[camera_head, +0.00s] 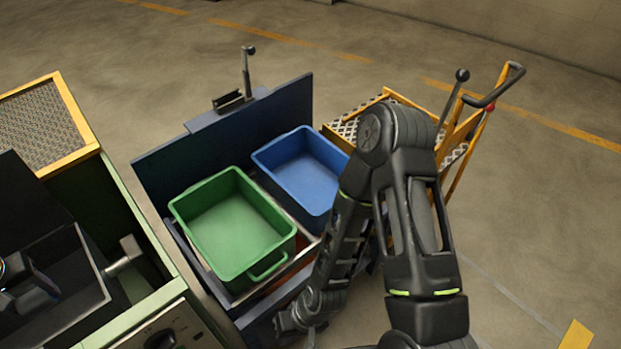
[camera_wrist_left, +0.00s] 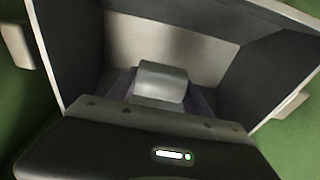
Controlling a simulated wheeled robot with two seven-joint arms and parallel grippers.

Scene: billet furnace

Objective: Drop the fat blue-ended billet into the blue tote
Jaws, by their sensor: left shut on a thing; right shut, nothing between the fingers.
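The blue tote (camera_head: 300,168) stands empty on a dark cart, behind a green tote (camera_head: 232,225). My left gripper (camera_head: 22,300) is low at the left edge, inside the dark box-like opening of the green furnace. In the left wrist view its fingers are shut on a thick grey billet (camera_wrist_left: 161,82), between grey walls. No blue end shows on this billet, so its end colour cannot be told. My right gripper (camera_head: 290,322) is shut and empty at the lower middle, beside the cart's near edge.
The green furnace (camera_head: 165,310) has a light handle (camera_head: 125,255) beside its opening. The cart's dark blue panel (camera_head: 225,140) rises behind the totes. A yellow trolley (camera_head: 468,130) stands right of the totes, partly behind my right arm. Floor at the back is clear.

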